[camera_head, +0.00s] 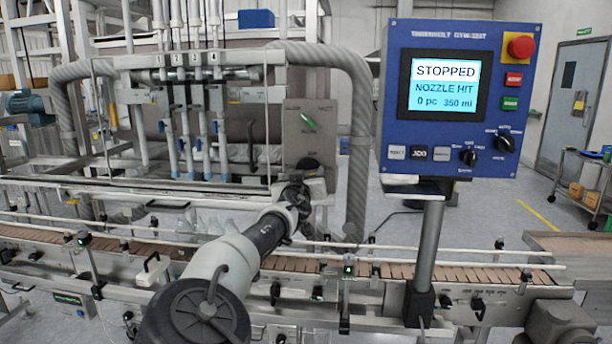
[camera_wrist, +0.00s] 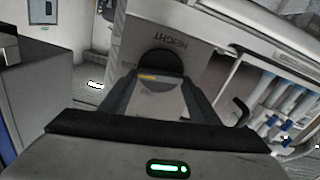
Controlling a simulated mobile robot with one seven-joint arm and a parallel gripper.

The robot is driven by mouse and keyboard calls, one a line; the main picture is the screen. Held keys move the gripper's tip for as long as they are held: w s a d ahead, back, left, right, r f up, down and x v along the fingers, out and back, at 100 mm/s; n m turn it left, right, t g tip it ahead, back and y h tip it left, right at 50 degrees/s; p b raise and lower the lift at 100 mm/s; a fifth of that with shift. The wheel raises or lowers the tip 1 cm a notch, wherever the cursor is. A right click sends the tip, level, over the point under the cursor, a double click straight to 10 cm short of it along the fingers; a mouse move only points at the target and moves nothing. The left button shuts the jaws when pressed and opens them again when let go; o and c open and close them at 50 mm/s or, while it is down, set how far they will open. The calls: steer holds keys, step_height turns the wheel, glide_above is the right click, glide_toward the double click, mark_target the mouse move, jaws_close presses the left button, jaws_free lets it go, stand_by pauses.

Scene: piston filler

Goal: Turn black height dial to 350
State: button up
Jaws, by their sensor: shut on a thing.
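The black height dial (camera_wrist: 160,61) sits on a grey panel marked HEIGHT in the wrist view. In the head view it is the dark round knob (camera_head: 308,163) on the plate right of the nozzles. My gripper (camera_wrist: 160,80) is shut on the dial, with one finger on each side of it. In the head view my gripper (camera_head: 296,190) reaches up to the dial from the front, and my arm hides part of that area. The dial's scale and setting cannot be read.
The blue control panel (camera_head: 452,55) stands on a post (camera_head: 429,245) to the right. Its screen (camera_head: 443,85) reads STOPPED, NOZZLE HIT, 0 pc, 350 ml. The filling nozzles (camera_head: 203,135) are left of the dial. The conveyor (camera_head: 460,271) and its rails run across the front.

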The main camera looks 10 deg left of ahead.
steer(key=shift+f+n+b, duration=0.1)
steer(key=shift+n+b, duration=0.2)
steer(key=shift+b, duration=0.15)
steer(key=shift+f+n+b, duration=0.15)
steer(key=shift+n+b, duration=0.75)
steer(key=shift+b, duration=0.2)
steer(key=n+b, duration=0.4)
steer(key=shift+a, duration=0.15)
steer(key=shift+a+n+b, duration=0.1)
steer(key=shift+n+b, duration=2.05)
steer(key=shift+n, duration=1.45)
steer(key=o, duration=1)
steer(key=shift+o, duration=0.2)
